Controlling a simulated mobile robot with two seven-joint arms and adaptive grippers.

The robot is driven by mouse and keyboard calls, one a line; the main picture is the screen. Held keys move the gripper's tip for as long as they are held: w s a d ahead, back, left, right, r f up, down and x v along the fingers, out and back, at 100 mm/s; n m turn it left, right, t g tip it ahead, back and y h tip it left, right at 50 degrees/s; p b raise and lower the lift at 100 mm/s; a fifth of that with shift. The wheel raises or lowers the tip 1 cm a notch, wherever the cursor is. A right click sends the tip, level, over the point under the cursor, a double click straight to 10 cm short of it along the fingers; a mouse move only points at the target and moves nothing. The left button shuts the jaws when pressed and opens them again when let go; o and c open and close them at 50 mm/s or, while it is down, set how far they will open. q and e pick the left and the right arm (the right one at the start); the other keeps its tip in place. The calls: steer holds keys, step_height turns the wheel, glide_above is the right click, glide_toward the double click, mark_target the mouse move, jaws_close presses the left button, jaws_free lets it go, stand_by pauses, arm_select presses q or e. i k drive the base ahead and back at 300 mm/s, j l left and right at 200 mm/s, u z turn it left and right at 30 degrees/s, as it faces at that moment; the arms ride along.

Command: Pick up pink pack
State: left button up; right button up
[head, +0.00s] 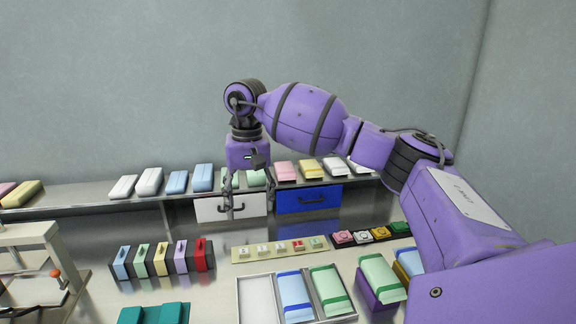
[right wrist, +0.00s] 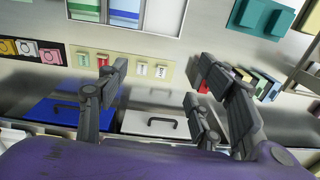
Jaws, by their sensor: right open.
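A pink pack (head: 285,171) lies on the back shelf above the blue drawer, just right of my right gripper. Another pink pack (head: 6,188) is partly cut off at the left edge of the head view. My right gripper (head: 247,188) points down, open and empty, in front of pale green packs (head: 256,177) and above the white drawer. Its spread fingers also show in the right wrist view (right wrist: 165,75), with nothing between them. I cannot make out a pink pack in the right wrist view. My left gripper is not in view.
Yellow (head: 309,168) and white packs stand right of the pink one, blue (head: 203,177) and white ones to the left. Below are a white drawer (head: 212,209), a blue drawer (head: 308,198), a button panel (head: 279,249) and a row of coloured blocks (head: 160,260). My right arm covers the right side.

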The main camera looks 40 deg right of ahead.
mark_target(286, 171)
steer(key=i+l, duration=0.15)
steer(key=l, duration=0.2)
steer(key=i+l, duration=0.15)
steer(key=l, duration=0.15)
steer(key=i+l, duration=0.15)
steer(key=l, duration=0.2)
steer(key=i+l, duration=0.2)
steer(key=l, duration=0.1)
